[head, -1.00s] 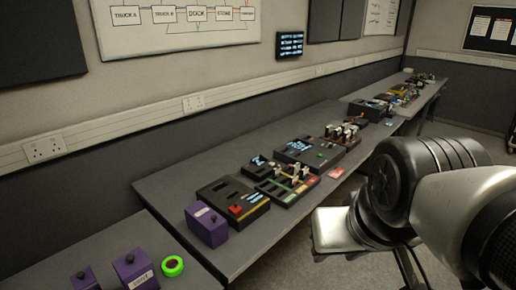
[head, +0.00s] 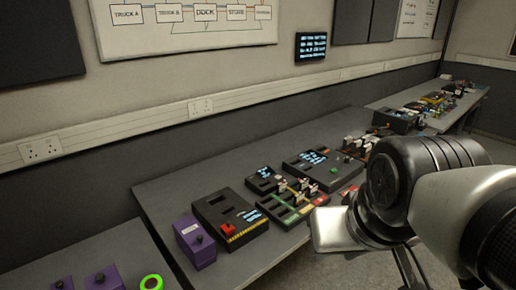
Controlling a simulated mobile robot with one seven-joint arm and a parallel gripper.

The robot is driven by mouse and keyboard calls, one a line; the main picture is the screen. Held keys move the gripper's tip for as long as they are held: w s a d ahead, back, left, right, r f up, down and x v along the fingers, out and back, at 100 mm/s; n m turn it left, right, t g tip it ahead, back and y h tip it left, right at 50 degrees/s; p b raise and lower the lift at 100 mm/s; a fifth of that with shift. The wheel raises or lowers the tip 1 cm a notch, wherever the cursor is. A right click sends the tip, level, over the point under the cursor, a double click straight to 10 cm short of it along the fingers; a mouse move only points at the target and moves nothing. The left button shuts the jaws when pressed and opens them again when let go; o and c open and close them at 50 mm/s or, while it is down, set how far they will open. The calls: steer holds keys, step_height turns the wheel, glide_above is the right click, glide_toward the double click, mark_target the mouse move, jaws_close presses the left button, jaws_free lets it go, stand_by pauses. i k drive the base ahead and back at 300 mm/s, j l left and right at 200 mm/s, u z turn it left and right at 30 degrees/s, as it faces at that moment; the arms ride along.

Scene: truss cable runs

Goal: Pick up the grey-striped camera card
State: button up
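I cannot pick out a grey-striped camera card; the cards here are too small to read. Small pale upright pieces stand in a black slotted panel with coloured strips (head: 290,203) on the bench. More pale pieces stand in a unit farther back (head: 358,145). A red flat piece (head: 347,191) lies on the bench, partly hidden by my arm. My arm fills the right side, and a pale block at its end, likely my gripper's body (head: 334,231), hangs over the bench's front edge. Its fingers are not visible, so I cannot tell whether it is open or holding something.
A black box with a red button (head: 230,216), a small screen unit (head: 264,179) and a larger screen unit (head: 322,166) stand on the bench. A purple box (head: 195,243) is at its near end. A green ring (head: 151,282) lies front left. Bare bench top lies behind the units.

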mark_target(282, 188)
steer(key=i+l+u, duration=0.2)
steer(key=i+l, duration=0.25)
steer(key=l, duration=0.15)
steer(key=i+l+u, duration=0.1)
steer(key=l, duration=0.25)
steer(key=i+l+u, duration=0.1)
steer(key=i+l, duration=0.2)
steer(key=i+l+u, duration=0.1)
steer(key=l, duration=0.3)
steer(key=i+l+u, duration=0.1)
steer(key=l, duration=0.25)
steer(key=i+l+u, duration=0.1)
steer(key=i+l, duration=0.15)
steer(key=l, duration=0.15)
